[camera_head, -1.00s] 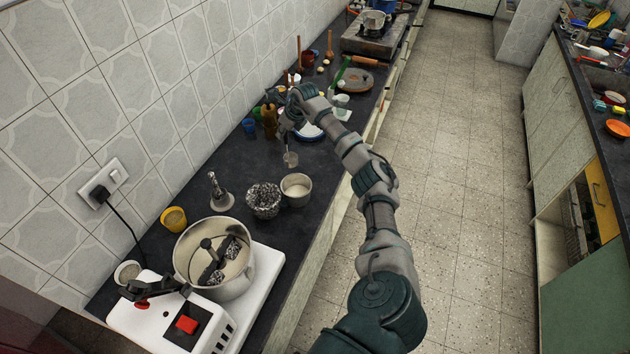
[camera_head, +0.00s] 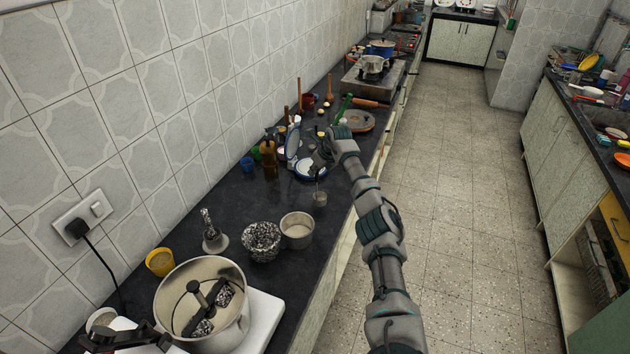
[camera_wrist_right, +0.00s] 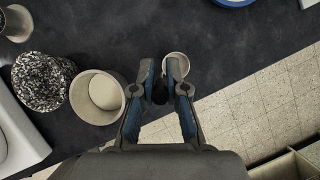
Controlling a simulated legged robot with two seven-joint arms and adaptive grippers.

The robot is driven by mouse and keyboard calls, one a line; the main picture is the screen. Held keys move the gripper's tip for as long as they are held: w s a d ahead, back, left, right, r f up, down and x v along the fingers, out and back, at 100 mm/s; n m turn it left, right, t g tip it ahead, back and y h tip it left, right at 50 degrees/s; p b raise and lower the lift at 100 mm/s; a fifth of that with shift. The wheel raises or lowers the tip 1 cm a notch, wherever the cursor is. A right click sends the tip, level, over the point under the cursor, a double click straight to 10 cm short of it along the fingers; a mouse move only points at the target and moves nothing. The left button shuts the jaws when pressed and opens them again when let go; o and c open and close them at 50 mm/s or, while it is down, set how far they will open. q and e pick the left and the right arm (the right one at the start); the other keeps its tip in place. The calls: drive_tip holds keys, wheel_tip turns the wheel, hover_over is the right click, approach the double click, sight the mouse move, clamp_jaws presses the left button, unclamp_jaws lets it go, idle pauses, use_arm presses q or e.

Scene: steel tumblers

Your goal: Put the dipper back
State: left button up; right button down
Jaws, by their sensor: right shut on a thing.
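My right gripper (camera_head: 319,162) is shut on the upright handle of the dipper, whose small steel cup (camera_head: 320,198) hangs below it over the dark counter, near the front edge. I cannot tell whether the cup touches the counter. In the right wrist view the two blue-lined fingers (camera_wrist_right: 162,80) close around the dark handle end, and the pale cup (camera_wrist_right: 178,62) shows just beyond them. An open steel pot (camera_head: 297,230) stands to the left and nearer, apart from the dipper. My left gripper is not in view.
A speckled bowl (camera_head: 261,241) stands beside the pot, and a grinder drum (camera_head: 205,300) is at the near left. Counter between pot and plate is mostly clear.

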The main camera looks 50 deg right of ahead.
wheel_tip(320, 180, down, 3)
drive_tip(key=shift+f, duration=0.1)
drive_tip(key=c, duration=1.2)
unclamp_jaws()
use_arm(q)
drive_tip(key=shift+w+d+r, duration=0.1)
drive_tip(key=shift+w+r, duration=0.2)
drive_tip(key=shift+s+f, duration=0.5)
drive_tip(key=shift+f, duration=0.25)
use_arm(e)
drive_tip(key=v, duration=1.2)
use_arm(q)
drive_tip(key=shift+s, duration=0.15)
